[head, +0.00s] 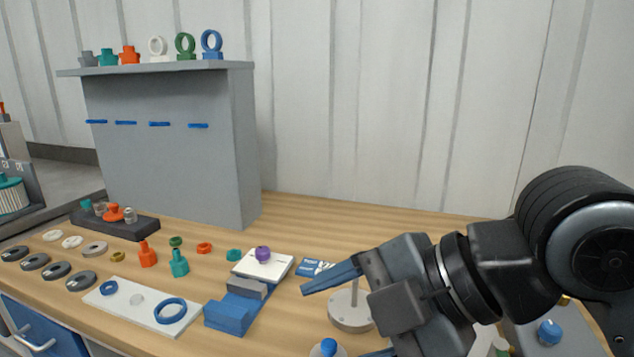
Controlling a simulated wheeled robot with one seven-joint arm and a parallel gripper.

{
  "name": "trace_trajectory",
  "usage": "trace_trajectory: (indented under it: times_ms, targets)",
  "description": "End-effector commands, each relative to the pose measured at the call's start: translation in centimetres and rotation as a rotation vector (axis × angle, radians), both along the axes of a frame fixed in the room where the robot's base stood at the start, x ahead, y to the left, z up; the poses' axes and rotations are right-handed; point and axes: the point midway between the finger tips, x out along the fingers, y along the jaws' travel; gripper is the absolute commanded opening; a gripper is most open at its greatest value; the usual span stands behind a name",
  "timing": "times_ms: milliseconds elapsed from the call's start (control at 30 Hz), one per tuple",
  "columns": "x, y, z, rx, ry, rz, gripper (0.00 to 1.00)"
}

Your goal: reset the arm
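My arm reaches in from the right side of the head view, above the right part of the wooden bench. My gripper (335,322) points left, with its two blue fingers spread wide apart. The upper finger shows in full and the lower one is partly cut off by the bottom edge. A round metal stand (350,312) with a thin upright rod shows behind the gap between the fingers. I see nothing held between them. The wrist hides part of the bench behind it.
A grey shelf unit (165,140) with coloured fittings on top stands at the back left. Left of my gripper are a blue block (230,315), a white plate with rings (143,306) and a white box with a purple knob (278,264). A blue-capped bottle (328,348) stands below.

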Motion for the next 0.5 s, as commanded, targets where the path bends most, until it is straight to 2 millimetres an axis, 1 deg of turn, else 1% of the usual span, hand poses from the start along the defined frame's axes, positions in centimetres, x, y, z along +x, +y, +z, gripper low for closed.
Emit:
trace_trajectory:
  times_ms: [33,100,233,300,400,500]
  targets:
    - [0.1,1.4,0.8,0.100,0.011,-0.033,0.76]
    - [0.4,2.7,2.1,0.228,0.024,-0.087,0.76]
    - [1.0,4.2,4.0,0.452,0.063,-0.195,0.76]
    - [1.4,4.5,4.7,0.567,0.090,-0.258,0.76]
    - [1.9,4.5,5.3,0.723,0.134,-0.351,0.76]
    - [2.3,3.9,5.2,0.863,0.183,-0.451,0.76]
